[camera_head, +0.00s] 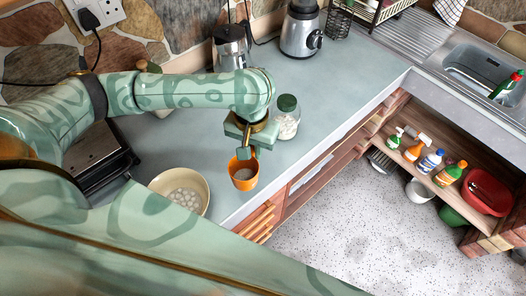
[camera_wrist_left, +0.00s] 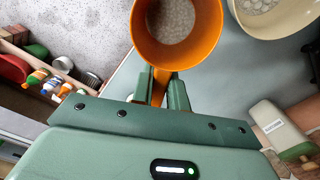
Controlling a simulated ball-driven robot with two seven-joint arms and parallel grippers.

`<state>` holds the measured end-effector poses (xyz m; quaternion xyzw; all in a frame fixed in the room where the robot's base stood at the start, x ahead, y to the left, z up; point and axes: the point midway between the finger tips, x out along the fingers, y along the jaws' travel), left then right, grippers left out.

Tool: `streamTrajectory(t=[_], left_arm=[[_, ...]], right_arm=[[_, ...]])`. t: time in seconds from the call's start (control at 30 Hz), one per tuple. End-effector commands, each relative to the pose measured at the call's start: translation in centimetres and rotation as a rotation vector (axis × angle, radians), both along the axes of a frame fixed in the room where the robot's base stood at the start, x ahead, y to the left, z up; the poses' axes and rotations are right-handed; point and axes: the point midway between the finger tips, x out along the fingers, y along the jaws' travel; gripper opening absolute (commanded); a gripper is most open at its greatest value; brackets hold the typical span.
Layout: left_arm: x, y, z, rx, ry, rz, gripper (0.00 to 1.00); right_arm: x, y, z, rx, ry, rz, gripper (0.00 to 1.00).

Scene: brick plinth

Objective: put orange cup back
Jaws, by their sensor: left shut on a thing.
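The orange cup (camera_head: 243,178) is upright near the front edge of the grey counter (camera_head: 330,102), with pale contents inside. In the left wrist view the orange cup (camera_wrist_left: 177,58) is seen from above, its pale contents showing. My left gripper (camera_head: 243,153) is shut on its handle side; the two fingers (camera_wrist_left: 164,92) show on either side of the orange handle in the left wrist view. I cannot tell whether the cup touches the counter. My right gripper is not in view.
A cream bowl (camera_head: 181,187) of white round things stands left of the cup. A lidded glass jar (camera_head: 286,118) stands behind it to the right. A kettle (camera_head: 231,48) and a blender (camera_head: 301,30) are at the back. The counter right of the jar is clear.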

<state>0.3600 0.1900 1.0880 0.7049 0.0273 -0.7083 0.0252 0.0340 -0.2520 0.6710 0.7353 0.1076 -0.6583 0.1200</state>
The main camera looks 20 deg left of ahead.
Motion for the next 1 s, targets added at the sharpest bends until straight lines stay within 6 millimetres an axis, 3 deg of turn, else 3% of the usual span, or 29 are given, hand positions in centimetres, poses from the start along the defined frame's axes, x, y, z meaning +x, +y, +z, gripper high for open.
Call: streamTrajectory(t=[0.1, 0.2, 0.27, 0.47, 0.6, 1.0], left_arm=[[-2.0, 0.1, 0.2, 0.000, -0.001, -0.055, 0.00], [-1.9, 0.4, -0.3, -0.001, -0.002, -0.070, 0.00], [-0.9, 0.8, -0.9, -0.001, -0.001, -0.071, 0.00], [4.4, 3.2, -3.8, -0.002, -0.001, -0.068, 0.00], [7.1, 4.4, -6.6, -0.005, 0.003, -0.072, 0.00], [10.1, 5.8, -10.1, -0.003, -0.002, -0.073, 0.00]], right_arm=[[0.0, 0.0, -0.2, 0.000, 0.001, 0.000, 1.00], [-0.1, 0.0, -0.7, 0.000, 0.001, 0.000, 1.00], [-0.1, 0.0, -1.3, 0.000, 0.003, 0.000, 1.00], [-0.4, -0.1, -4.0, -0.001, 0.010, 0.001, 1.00], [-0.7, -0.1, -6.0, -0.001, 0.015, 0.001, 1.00], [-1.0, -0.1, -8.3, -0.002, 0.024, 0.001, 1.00]])
